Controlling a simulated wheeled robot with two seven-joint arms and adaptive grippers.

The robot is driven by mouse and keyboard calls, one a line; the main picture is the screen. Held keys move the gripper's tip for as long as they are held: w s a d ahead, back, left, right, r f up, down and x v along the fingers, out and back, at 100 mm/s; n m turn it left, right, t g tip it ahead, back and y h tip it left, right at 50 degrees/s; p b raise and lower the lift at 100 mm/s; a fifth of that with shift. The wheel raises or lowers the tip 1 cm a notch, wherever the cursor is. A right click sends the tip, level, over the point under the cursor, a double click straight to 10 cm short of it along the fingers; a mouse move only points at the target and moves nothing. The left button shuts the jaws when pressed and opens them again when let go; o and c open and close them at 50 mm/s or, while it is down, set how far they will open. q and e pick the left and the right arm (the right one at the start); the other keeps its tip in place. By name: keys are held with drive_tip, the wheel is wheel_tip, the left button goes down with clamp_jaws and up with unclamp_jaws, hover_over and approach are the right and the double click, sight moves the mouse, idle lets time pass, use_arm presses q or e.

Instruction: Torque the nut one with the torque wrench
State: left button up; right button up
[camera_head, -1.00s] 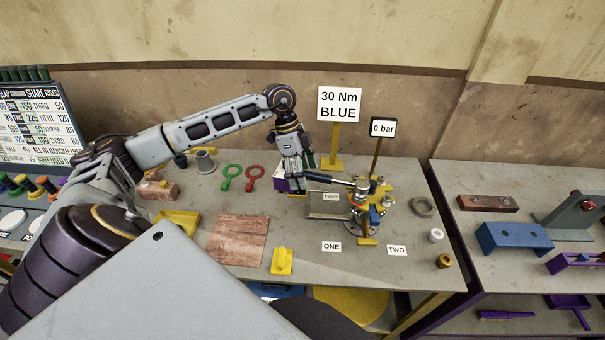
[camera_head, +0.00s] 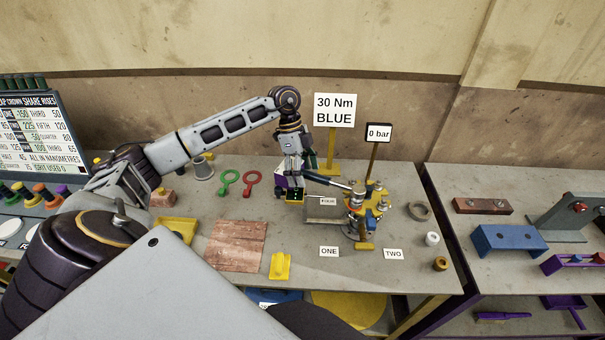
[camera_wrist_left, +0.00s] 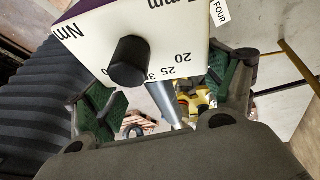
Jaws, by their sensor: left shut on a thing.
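My left gripper (camera_head: 292,194) points down over the table and is shut on the dark handle of the torque wrench (camera_head: 325,181). The wrench lies nearly level, and its silver end reaches right to the top of the yellow flange assembly (camera_head: 381,204). Whether it sits on nut one is too small to tell. In the left wrist view, the wrench's silver shaft (camera_wrist_left: 168,105) runs between the green-padded fingers. A white panel with Nm numbers (camera_wrist_left: 185,45) and a black round end (camera_wrist_left: 128,62) fill the top. My right gripper is out of view.
A "30 Nm BLUE" sign (camera_head: 334,110) and a "0 bar" sign (camera_head: 379,133) stand behind. "ONE" (camera_head: 329,251) and "TWO" (camera_head: 393,254) labels lie in front. A grey ring (camera_head: 418,211), white ring (camera_head: 432,239) and brown ring (camera_head: 440,264) lie right.

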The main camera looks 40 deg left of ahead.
use_arm(q)
drive_tip(key=shift+w+m, duration=0.4)
drive_tip(key=shift+w, duration=0.1)
drive_tip(key=shift+r, duration=0.1)
drive_tip(key=shift+r, duration=0.1)
drive_tip(key=shift+r+p, duration=0.9)
drive_tip(key=shift+p, duration=0.2)
drive_tip(key=shift+a+r, duration=0.1)
drive_tip(key=shift+r, duration=0.95)
